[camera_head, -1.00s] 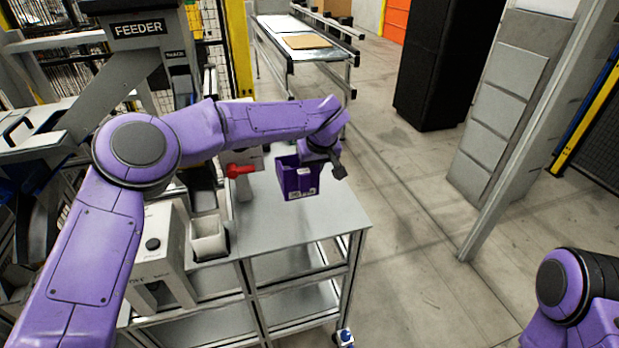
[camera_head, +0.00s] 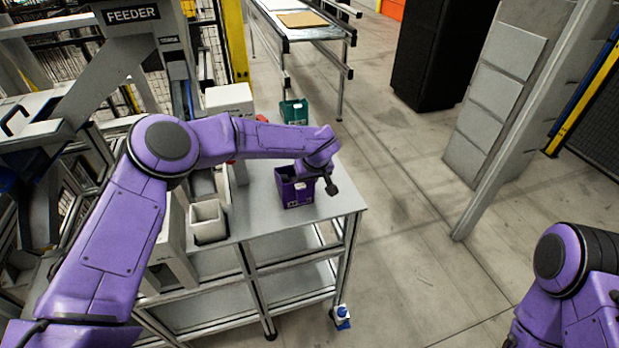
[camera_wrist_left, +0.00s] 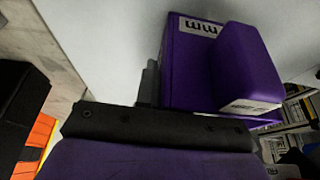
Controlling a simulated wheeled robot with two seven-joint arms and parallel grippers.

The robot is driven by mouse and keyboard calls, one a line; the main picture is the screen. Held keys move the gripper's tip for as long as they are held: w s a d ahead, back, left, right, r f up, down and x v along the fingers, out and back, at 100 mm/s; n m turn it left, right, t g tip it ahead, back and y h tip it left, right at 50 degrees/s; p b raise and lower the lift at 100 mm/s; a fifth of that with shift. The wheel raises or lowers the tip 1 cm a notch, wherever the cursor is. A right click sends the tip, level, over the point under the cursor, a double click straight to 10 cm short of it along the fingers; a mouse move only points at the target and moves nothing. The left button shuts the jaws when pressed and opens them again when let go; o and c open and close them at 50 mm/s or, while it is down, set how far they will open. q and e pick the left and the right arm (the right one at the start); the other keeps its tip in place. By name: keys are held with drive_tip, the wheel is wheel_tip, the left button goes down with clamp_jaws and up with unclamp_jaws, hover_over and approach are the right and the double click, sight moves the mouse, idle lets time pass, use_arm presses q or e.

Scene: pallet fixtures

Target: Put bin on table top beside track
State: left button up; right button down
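The purple bin (camera_head: 297,193) is at the grey table top (camera_head: 338,200), near its right end. I cannot tell whether its base touches the surface. My left gripper (camera_head: 328,183) is at the bin's upper right side and appears shut on its wall. In the left wrist view the bin (camera_wrist_left: 190,75) shows its white labels close beside a dark finger, with the pale table surface behind. The other finger is hidden. Which part is the track is unclear. Only part of my right arm shows at lower right; its gripper is out of view.
A white bin (camera_head: 207,220) stands at the table's left. A green bin (camera_head: 293,112) sits behind my left arm. A blue-and-white object (camera_head: 342,318) is on the floor by the table leg. The floor to the right is clear up to the grey panelled column (camera_head: 505,90).

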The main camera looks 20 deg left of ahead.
use_arm(q)
drive_tip(key=o, duration=0.4)
drive_tip(key=shift+f, duration=0.1)
drive_tip(key=shift+r, duration=0.25)
drive_tip(key=b+v, duration=0.2)
drive_tip(key=v, duration=1)
drive_tip(key=shift+w+a, duration=0.1)
